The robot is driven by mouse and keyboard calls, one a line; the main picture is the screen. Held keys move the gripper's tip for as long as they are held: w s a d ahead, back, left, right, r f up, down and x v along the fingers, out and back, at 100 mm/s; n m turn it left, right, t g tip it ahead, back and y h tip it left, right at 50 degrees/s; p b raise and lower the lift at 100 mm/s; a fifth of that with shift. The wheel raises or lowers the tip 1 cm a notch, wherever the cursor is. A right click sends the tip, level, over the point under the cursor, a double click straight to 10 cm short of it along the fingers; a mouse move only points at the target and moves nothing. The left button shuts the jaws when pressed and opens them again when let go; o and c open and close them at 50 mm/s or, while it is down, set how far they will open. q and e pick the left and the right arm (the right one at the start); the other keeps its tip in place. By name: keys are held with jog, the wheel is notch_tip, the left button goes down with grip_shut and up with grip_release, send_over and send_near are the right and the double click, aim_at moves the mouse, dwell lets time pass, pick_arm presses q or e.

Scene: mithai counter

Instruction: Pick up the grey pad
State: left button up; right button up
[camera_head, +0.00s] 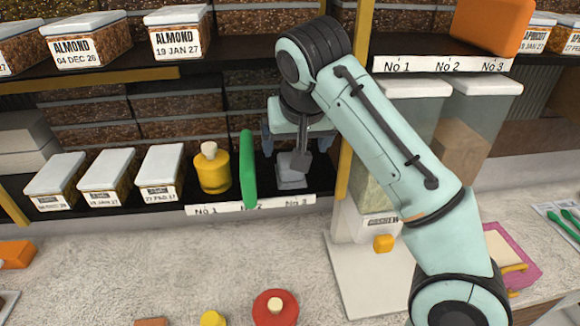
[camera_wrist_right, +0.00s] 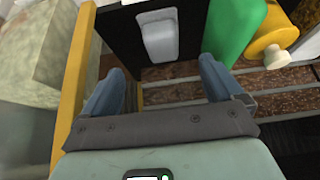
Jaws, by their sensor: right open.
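The grey pad (camera_head: 291,170) is a small pale grey block on the dark lower shelf, in the bay by the No 3 label. My right arm partly hides it in the head view. In the right wrist view the grey pad (camera_wrist_right: 160,38) shows whole against the dark shelf, beyond my fingertips and roughly centred between them. My right gripper (camera_head: 295,143) is at the shelf opening, open and empty; its two blue fingers also show spread in the right wrist view (camera_wrist_right: 161,70). No contact with the pad is visible. My left gripper is not in view.
A green upright block (camera_head: 248,170) stands close left of the pad, with a yellow jar (camera_head: 212,168) beyond it. A yellow post (camera_head: 349,130) rises close on the right. A red round object (camera_head: 275,308) lies on the counter (camera_head: 150,260), which has free room in the middle.

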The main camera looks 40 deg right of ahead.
aim_at(289, 157)
jog(key=x, duration=1)
jog(key=shift+w+a, duration=0.15)
jog(key=shift+w, duration=0.1)
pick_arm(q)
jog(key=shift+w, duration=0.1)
pick_arm(e)
jog(key=c, duration=1.2)
jog(key=shift+r, duration=0.1)
jog(key=shift+c, duration=0.2)
jog(key=shift+r, duration=1.4)
jog(key=shift+s+a+r, duration=0.2)
jog(key=shift+s+a, duration=0.05)
jog(key=shift+s, duration=0.3)
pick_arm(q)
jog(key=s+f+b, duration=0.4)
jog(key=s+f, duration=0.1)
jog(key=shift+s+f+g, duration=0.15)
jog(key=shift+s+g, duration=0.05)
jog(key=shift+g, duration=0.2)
pick_arm(e)
jog(key=s+a, duration=0.4)
jog(key=s, duration=0.3)
jog(key=s+a, duration=0.4)
jog(key=s, duration=0.3)
jog(key=shift+s, duration=0.4)
